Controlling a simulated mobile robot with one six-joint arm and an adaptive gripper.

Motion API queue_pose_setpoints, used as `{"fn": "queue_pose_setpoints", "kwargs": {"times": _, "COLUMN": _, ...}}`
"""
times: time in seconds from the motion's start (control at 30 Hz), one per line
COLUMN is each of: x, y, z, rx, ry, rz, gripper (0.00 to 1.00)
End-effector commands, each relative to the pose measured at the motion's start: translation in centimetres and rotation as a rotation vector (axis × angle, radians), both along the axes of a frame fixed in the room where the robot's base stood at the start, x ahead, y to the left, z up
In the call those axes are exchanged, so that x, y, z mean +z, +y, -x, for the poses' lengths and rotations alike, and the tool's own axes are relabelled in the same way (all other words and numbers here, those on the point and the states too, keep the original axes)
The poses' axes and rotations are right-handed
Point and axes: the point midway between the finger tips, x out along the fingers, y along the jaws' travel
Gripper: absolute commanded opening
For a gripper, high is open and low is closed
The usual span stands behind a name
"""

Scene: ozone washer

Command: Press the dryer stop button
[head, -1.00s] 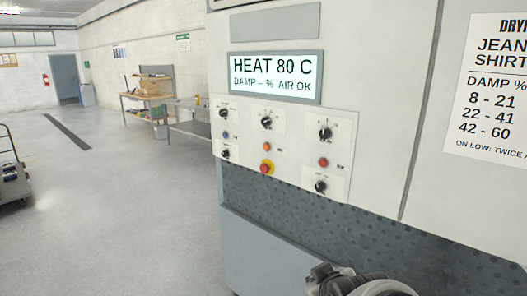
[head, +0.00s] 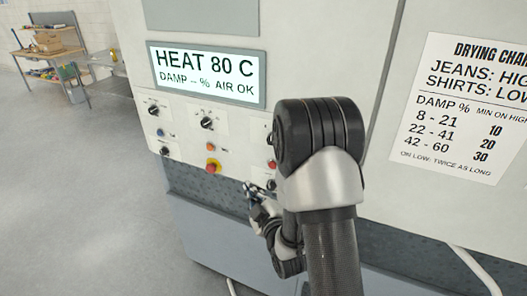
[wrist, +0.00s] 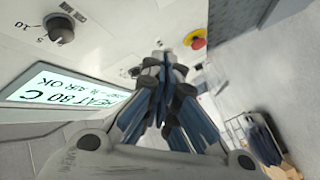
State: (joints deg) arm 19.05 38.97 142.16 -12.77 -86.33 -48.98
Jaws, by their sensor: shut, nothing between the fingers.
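The dryer's control panel (head: 187,130) is on the white machine front, below a lit display. A red mushroom button on a yellow base (head: 213,165) sits low in its middle, and it also shows in the wrist view (wrist: 195,40). A plain red button (head: 271,163) on the right is partly hidden by my arm. The labels are too small to show which is the stop button. My gripper (head: 250,188) is shut and empty, below and right of the yellow-based button in the head view. In the wrist view its fingers (wrist: 163,66) are apart from that button.
The display (head: 206,73) reads HEAT 80 C. Several black knobs (head: 207,123) and small buttons share the panel. A drying chart (head: 465,110) is on the right. A workbench (head: 50,55) stands far left. The floor (head: 85,190) left of the machine is clear.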

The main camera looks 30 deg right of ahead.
Motion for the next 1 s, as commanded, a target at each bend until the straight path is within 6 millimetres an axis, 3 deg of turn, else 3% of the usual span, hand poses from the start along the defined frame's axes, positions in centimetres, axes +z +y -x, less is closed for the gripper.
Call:
{"fn": "queue_pose_setpoints", "kwargs": {"times": 0.53, "x": 0.3, "y": -0.6, "z": -0.3, "rx": -0.003, "ry": -0.012, "rz": 0.006, "gripper": 0.0}}
{"fn": "queue_pose_setpoints", "kwargs": {"times": 1.0, "x": 0.2, "y": -5.4, "z": -4.0, "rx": -0.003, "ry": -0.016, "rz": 0.007, "gripper": 0.0}}
